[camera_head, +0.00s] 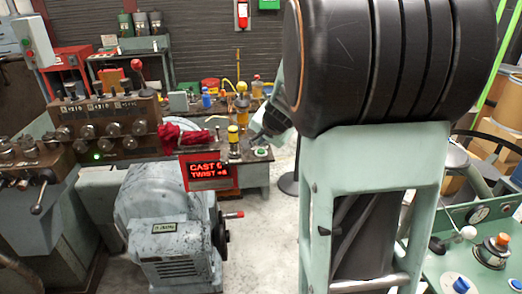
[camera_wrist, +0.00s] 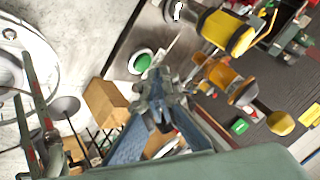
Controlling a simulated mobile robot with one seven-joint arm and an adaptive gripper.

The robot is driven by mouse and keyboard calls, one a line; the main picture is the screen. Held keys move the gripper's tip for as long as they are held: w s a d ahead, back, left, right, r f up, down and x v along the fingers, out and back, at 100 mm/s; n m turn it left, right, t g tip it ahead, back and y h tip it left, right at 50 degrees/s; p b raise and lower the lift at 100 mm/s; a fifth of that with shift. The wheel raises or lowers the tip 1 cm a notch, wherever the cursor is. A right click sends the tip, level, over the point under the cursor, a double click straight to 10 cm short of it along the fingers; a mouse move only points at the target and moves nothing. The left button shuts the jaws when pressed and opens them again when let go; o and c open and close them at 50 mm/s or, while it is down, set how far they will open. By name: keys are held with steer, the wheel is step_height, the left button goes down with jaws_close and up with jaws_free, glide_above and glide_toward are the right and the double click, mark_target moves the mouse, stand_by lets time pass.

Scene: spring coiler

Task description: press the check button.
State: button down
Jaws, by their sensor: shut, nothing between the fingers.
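A round green button (camera_head: 262,152) in a pale ring sits on the bench end, right of the red-lit display (camera_head: 209,172) reading CAST and TWIST. I cannot read a label marking it as the check button. In the wrist view the green button (camera_wrist: 141,62) is just beyond and left of my fingertips. My gripper (camera_head: 257,138) is shut and empty, pointing down at the bench just above the button in the picture. It also shows in the wrist view (camera_wrist: 158,84). A gap to the button seems to remain, but its size is unclear.
A yellow and black cylinder (camera_head: 233,136) stands left of the button; it also shows in the wrist view (camera_wrist: 229,33). A red cloth (camera_head: 184,137) lies on the bench. A grey-blue machine (camera_head: 165,225) stands in front. My arm hides much of the right side.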

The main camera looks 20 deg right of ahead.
mark_target(262, 152)
steer(key=shift+r+p, duration=2.3)
steer(key=shift+r, duration=0.3)
